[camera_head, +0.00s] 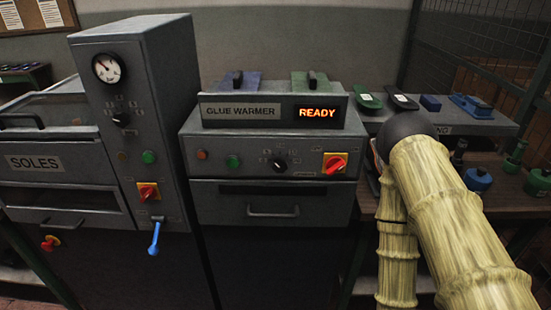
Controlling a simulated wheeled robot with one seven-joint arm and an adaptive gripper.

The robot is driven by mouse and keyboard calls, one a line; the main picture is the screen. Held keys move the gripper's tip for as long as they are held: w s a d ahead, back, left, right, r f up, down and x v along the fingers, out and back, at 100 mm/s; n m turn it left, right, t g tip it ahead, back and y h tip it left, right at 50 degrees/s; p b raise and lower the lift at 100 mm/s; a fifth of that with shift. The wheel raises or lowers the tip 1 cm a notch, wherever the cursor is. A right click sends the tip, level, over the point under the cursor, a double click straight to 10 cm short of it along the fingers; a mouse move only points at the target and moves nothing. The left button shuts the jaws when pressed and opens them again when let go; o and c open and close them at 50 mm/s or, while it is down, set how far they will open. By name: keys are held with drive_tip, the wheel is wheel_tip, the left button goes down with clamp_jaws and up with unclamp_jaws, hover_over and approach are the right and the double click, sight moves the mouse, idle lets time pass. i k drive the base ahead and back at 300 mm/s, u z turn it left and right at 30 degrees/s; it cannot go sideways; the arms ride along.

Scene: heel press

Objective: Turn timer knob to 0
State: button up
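Two black dial knobs with marks around them are in view. One knob (121,118) is on the tall grey control column (135,70) at the left, below a round gauge. The other knob (279,165) is on the front panel of the glue warmer (225,160) in the middle. I cannot tell from the lettering which is the timer, and the settings are too small to read. My arm rises at the right to a dark joint and a second link runs down beside it. My gripper is not in view.
The glue warmer's lit sign (319,113) reads READY. Red rotary switches sit on the warmer (334,163) and the column (148,191). A blue-handled lever (154,238) hangs below the column. A side shelf (480,126) carries several small items. The space before the warmer's front looks clear.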

sight(280, 165)
drive_tip(key=z, duration=1.75)
drive_tip(key=k, duration=1.3)
drive_tip(key=u, duration=1.1)
drive_tip(key=i, duration=0.5)
drive_tip(key=u, duration=0.05)
